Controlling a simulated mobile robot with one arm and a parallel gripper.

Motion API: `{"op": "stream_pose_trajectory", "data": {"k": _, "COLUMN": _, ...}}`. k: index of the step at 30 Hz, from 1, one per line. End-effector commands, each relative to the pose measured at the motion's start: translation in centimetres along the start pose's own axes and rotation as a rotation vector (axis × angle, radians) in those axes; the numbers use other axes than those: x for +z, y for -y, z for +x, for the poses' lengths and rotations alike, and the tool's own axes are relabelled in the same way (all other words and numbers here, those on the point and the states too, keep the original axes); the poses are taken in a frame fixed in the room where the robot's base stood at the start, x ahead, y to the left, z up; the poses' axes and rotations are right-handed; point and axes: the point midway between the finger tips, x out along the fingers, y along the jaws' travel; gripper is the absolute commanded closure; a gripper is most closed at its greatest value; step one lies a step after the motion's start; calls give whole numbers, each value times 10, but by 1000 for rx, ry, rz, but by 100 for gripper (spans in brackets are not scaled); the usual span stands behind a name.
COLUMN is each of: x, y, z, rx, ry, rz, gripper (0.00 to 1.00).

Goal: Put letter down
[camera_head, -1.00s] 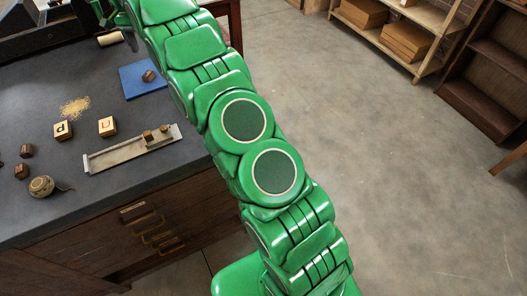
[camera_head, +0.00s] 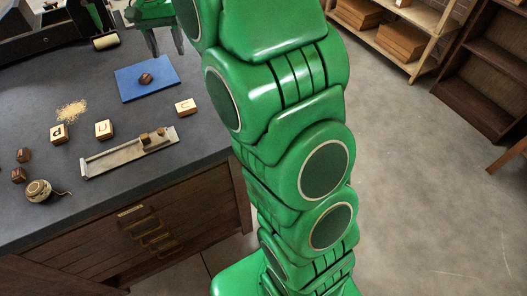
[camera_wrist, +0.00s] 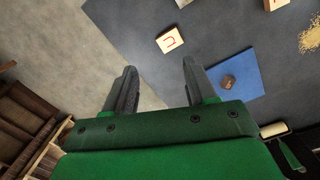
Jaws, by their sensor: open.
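Three pale letter blocks lie on the dark worktop. One marked "d" (camera_head: 59,133) and another (camera_head: 104,129) lie left of centre in the head view. The third letter block (camera_head: 185,107) lies near the table's right edge; it also shows beyond my fingers in the wrist view (camera_wrist: 170,41). My gripper (camera_head: 165,45) is above the far right part of the table, its fingers pointing down. In the wrist view my gripper (camera_wrist: 158,66) is open, with nothing between its fingers. The block is apart from the fingers.
A metal tray (camera_head: 99,167) holding small brown blocks lies near the front edge. A blue mat (camera_head: 133,94) carries a dark brown block (camera_head: 146,79). A ball of twine (camera_head: 38,190), yellowish crumbs (camera_head: 72,111) and dark blocks lie left. A press (camera_head: 50,45) stands at the back.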

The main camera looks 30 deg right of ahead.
Motion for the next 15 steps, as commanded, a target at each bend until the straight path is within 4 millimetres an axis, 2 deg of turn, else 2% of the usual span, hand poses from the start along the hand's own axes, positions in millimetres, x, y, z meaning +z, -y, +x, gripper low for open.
{"op": "stream_pose_trajectory", "data": {"k": 8, "x": 60, "y": -43, "z": -3, "rx": 6, "ry": 16, "rz": -77, "gripper": 44}}
{"op": "stream_pose_trajectory", "data": {"k": 15, "x": 113, "y": -79, "z": 3, "rx": 9, "ry": 28, "rz": -146, "gripper": 44}}
